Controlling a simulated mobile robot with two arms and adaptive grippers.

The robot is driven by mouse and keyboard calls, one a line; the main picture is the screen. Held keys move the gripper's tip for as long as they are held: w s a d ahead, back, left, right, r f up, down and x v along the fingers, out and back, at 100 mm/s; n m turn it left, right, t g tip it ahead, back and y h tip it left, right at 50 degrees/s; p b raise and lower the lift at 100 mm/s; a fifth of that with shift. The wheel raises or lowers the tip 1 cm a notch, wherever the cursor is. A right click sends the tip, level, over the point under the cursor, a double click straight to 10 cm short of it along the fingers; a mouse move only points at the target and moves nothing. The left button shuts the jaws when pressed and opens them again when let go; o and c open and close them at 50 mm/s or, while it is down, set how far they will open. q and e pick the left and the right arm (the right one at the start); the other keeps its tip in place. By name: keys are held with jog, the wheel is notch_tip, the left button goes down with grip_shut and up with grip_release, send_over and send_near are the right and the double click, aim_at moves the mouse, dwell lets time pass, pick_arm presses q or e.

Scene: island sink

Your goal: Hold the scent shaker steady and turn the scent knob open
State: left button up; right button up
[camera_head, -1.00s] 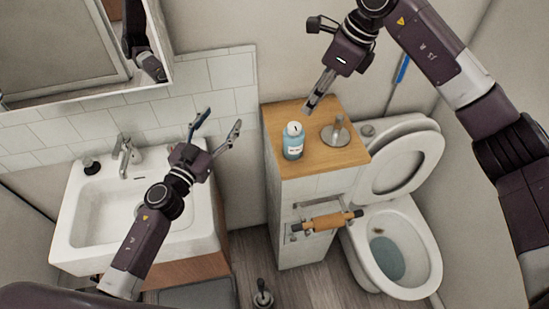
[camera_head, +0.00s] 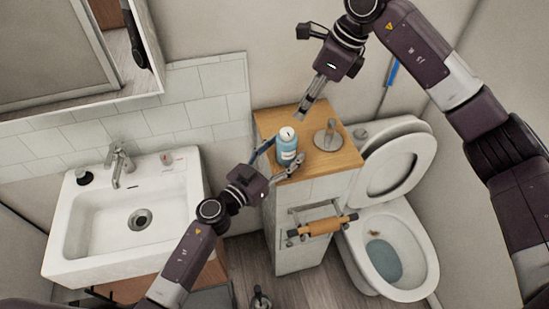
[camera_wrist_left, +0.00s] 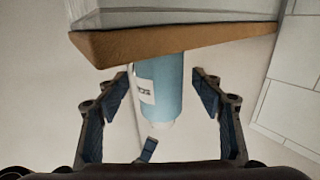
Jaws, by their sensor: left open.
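The scent shaker (camera_head: 286,153) is a blue bottle with a white label and a white top, the scent knob (camera_head: 286,134), which has a dark mark. It stands upright on the wooden cabinet top (camera_head: 335,164). My left gripper (camera_head: 283,148) is open, with one finger on each side of the bottle. In the left wrist view, which is upside down, the shaker (camera_wrist_left: 168,88) is between the fingers with gaps on both sides. My right gripper (camera_head: 307,104) points down above the cabinet top, behind and right of the shaker. Its fingers look narrow, perhaps edge-on.
A metal stand with a round base (camera_head: 328,138) is right of the shaker. The toilet (camera_head: 395,240) with its lid raised is to the right. The sink (camera_head: 90,225) is left. A paper roll holder (camera_head: 322,227) juts from the cabinet front.

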pick_arm(q)
jog(key=shift+w+d, duration=0.4)
jog(key=shift+w, duration=0.15)
